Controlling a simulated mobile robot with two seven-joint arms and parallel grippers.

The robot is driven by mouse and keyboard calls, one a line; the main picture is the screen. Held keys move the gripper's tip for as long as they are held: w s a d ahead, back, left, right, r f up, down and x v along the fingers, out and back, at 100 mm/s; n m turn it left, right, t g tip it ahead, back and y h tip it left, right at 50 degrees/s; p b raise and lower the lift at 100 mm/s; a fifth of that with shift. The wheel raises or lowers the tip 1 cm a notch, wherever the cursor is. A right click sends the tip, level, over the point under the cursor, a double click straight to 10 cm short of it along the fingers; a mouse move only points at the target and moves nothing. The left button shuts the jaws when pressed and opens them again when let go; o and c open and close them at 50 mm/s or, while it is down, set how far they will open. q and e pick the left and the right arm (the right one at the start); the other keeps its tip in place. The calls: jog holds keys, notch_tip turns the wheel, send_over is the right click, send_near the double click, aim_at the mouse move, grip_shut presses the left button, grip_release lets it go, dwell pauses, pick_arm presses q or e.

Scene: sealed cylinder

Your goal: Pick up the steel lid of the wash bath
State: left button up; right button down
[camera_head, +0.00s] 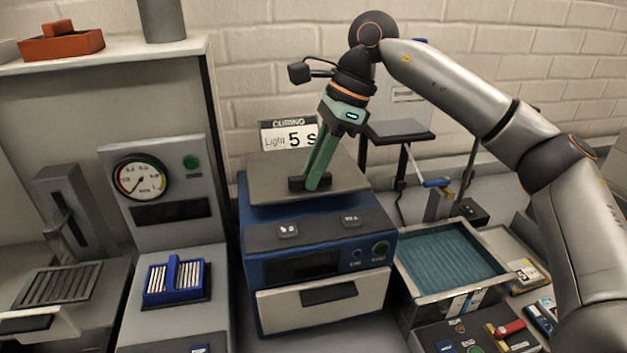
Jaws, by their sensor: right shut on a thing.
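The steel lid (272,182) is a flat grey plate with a dark handle on top. It is over the top of the blue curing box; I cannot tell whether it touches the box. My right gripper (313,181) reaches down from above with its green fingers shut on the lid's handle. The fingers hide part of the handle. The wash bath (405,275) stands to the right of the box, uncovered, with blue-green liquid (450,254) inside. My left gripper is not in view.
The blue curing box (262,245) has a white drawer front (277,313). A sign (289,134) stands behind it. A gauge panel (165,180) and a blue rack (174,281) are at left. A flat stand (398,131) rises behind the bath.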

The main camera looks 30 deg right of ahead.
jog(key=s+r+b, duration=0.2)
jog(key=s+r, duration=0.8)
jog(key=s, duration=0.4)
jog(key=shift+s+d+r, duration=0.15)
jog(key=shift+d, duration=0.15)
